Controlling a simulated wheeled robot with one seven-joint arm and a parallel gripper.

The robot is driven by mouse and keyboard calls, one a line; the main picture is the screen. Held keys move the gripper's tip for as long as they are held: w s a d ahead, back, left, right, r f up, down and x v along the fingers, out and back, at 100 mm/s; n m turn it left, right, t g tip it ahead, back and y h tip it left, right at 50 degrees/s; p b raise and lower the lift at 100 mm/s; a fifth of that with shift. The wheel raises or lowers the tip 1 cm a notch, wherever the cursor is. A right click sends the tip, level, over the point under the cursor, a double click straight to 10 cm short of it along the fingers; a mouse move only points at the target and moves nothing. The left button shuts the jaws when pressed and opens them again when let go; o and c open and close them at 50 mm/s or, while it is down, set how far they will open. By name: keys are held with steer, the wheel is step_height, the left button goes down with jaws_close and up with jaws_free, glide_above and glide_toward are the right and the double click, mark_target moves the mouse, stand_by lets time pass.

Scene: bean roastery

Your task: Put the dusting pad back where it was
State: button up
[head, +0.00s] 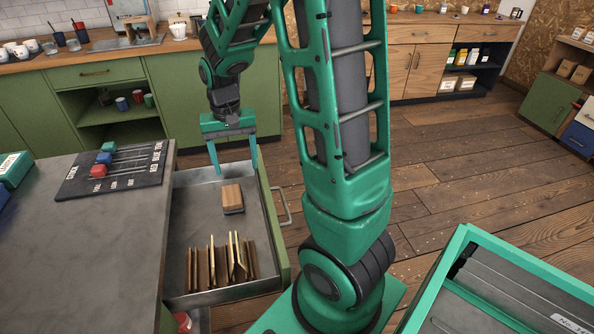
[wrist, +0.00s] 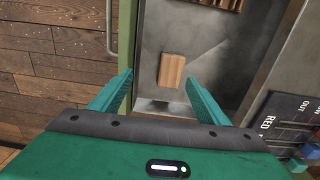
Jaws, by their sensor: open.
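The dusting pad (head: 232,198), a small block with a wooden-looking top and a grey-blue underside, lies on the floor of an open drawer (head: 185,247). In the wrist view the pad (wrist: 171,71) shows its wood top, beyond and between my fingertips. My gripper (head: 234,170) is open and empty above the far end of the drawer, pointing down, apart from the pad. In the wrist view both fingers of my gripper (wrist: 160,88) are spread wide, with nothing between them.
Several upright dividers (head: 221,262) stand in the drawer's near part. A dark panel with sliders (head: 113,170) lies on the grey counter (head: 85,255) left of the drawer. The drawer's green front (head: 270,215) is on the right. Wooden floor (head: 440,170) is open beyond.

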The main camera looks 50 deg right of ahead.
steer(key=s+d+r, duration=0.1)
steer(key=s+r, duration=0.3)
steer(key=s, duration=0.8)
steer(key=s+d+r, duration=0.1)
steer(key=s+r, duration=0.3)
steer(key=s, duration=0.8)
steer(key=shift+d+r, duration=0.15)
steer(key=shift+d, duration=0.25)
steer(key=shift+s, duration=0.1)
